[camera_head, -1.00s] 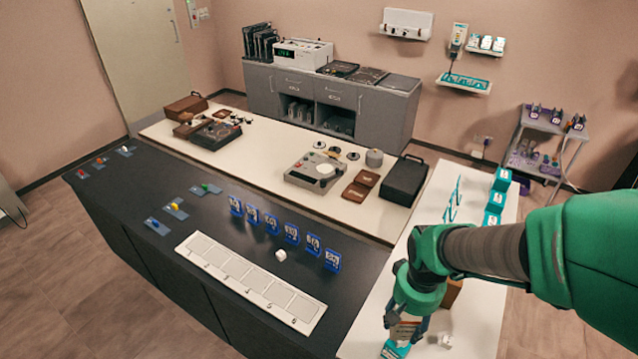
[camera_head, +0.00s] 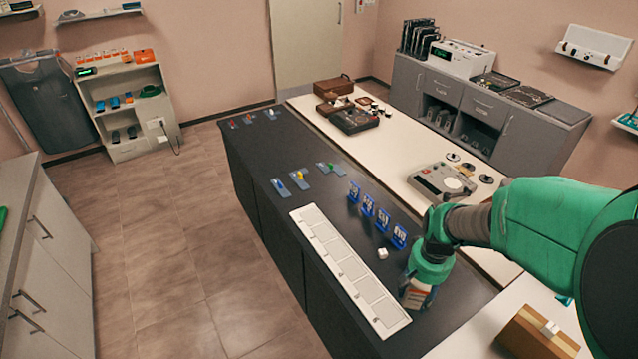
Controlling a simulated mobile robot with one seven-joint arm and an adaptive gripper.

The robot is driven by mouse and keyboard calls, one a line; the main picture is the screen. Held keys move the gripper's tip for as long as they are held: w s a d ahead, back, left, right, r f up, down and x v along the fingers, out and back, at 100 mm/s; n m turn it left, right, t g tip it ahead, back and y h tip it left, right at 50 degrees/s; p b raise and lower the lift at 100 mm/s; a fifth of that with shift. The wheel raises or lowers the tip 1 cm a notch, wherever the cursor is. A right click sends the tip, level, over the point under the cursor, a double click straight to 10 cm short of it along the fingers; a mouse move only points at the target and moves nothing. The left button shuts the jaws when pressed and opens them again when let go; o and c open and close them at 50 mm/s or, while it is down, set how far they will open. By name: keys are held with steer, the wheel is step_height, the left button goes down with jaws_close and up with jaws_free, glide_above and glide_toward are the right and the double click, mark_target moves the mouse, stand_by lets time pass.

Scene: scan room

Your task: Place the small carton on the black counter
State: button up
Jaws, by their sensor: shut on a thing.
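My gripper (camera_head: 424,281) is shut on the small carton (camera_head: 417,296), which is whitish with an orange-brown part. My green arm comes in from the right, and the gripper points down and hides much of the carton. The carton is over the near right part of the black counter (camera_head: 255,160), close to the near end of the white numbered strip. I cannot tell whether it touches the counter.
The white strip (camera_head: 303,213) with marked squares lies along the counter's front. A row of blue card stands (camera_head: 368,205) and a small white cube (camera_head: 382,253) are beside the carton. A brown box (camera_head: 535,336) sits on the white table at right.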

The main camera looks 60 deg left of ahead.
step_height(320, 180, down, 15)
steer(key=shift+d+r, duration=0.15)
steer(key=shift+r, duration=0.05)
stand_by(0.3)
steer(key=shift+w, duration=0.1)
steer(key=w+a, duration=0.3)
steer(key=a, duration=0.1)
steer(key=w+a+f, duration=0.1)
steer(key=w+a, duration=0.6)
steer(key=shift+w+a+f, duration=0.25)
steer(key=shift+w+a, duration=0.15)
steer(key=shift+f, duration=1.75)
steer(key=shift+f+b, duration=0.15)
steer(key=shift+b, duration=0.2)
